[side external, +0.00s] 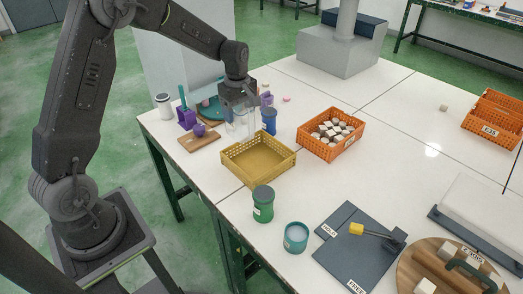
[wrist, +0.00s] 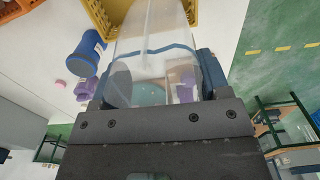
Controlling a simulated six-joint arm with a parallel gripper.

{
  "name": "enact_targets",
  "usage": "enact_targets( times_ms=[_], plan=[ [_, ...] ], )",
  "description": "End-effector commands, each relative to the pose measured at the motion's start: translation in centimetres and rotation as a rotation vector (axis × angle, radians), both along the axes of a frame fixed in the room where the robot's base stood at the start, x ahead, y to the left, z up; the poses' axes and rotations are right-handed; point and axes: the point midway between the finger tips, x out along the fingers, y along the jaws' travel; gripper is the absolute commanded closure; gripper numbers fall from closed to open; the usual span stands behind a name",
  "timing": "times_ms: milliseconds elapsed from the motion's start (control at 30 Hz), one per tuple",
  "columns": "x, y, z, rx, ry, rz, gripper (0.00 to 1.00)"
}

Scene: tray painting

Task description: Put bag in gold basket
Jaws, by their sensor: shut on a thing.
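My gripper (side external: 238,100) is shut on a clear bag (side external: 240,126), which hangs below it just behind the gold basket's far edge. In the wrist view the see-through bag (wrist: 150,40) stretches out from the gripper (wrist: 160,88), with a blue line across it. The gold basket (side external: 262,175) sits on the white table, its bottom looking bare in the side view. Part of the basket's rim (wrist: 97,14) shows at the top of the wrist view, partly behind the bag. The side view does not show clearly how far the bag's lower end is from the rim.
An orange basket of pale blocks (side external: 331,151) stands right of the gold one. A blue container (side external: 269,121) stands close beside the bag. A green jar (side external: 263,204) is in front. A wooden board (side external: 199,142) and purple holder (side external: 186,118) are at left.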

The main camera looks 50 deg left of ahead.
Motion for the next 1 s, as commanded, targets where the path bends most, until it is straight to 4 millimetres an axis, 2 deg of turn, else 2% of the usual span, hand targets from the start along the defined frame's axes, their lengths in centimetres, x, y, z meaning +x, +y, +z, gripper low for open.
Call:
enact_targets(
  times_ms=[33,100,267,367,700,800,1000],
  plan=[
    [-1.1,1.6,0.1,0.000,-0.001,0.011,0.53],
    [-2.3,3.0,0.2,0.000,-0.001,0.015,0.53],
    [-3.6,4.3,-0.1,-0.001,-0.001,0.013,0.53],
    [-3.1,3.4,-0.9,-0.002,0.002,0.010,0.53],
    [1.2,-2.6,-5.3,-0.001,0.001,0.008,0.53],
    [2.1,-3.8,-6.2,-0.001,0.000,0.010,0.53],
    [2.9,-4.8,-7.0,0.000,-0.001,0.014,0.53]
  ],
)
